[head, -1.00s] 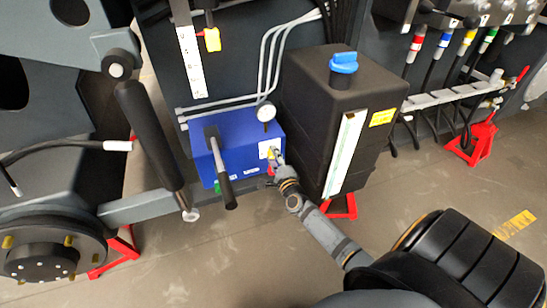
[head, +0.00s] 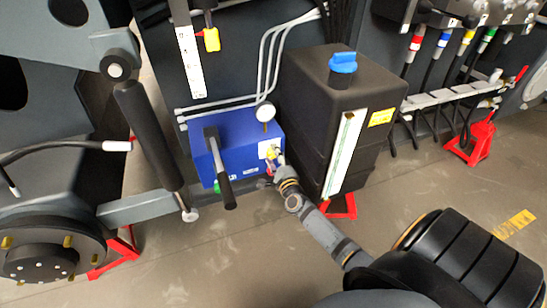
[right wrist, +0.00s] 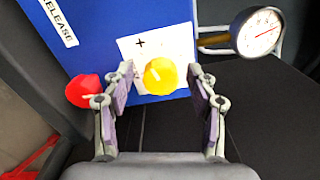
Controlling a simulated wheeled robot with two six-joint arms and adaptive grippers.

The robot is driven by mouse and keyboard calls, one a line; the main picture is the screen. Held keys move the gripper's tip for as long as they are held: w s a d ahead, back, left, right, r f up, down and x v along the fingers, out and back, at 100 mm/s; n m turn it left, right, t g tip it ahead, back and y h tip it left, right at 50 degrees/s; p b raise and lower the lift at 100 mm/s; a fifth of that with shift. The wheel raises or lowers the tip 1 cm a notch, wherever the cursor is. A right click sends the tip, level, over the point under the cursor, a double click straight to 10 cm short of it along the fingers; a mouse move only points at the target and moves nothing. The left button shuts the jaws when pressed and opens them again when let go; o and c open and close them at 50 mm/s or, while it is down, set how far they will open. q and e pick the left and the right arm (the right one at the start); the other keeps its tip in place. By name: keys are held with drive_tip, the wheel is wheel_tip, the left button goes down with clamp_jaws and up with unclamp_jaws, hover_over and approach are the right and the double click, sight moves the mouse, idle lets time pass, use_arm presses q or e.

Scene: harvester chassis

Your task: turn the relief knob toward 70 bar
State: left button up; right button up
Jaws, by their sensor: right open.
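The blue hand-pump unit (head: 240,140) carries a yellow knob, which I take as the relief knob; it shows clearly in the right wrist view (right wrist: 160,76), with a pale pointer mark. It sits on a white label (right wrist: 138,48) with a plus sign. My right gripper (head: 277,157) is at the unit's right front. In the right wrist view its open fingers (right wrist: 160,88) stand left and right of the yellow knob, with gaps on both sides. How deep the tips reach around it is unclear. My left gripper is not in view.
A red knob (right wrist: 84,91) sits just left of the left finger. A pressure gauge (right wrist: 260,32) is at upper right. A black tank (head: 325,110) with a blue cap stands close on the right. The pump's lever (head: 222,170) projects in front.

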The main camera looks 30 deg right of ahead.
drive_tip(key=v, duration=1.2)
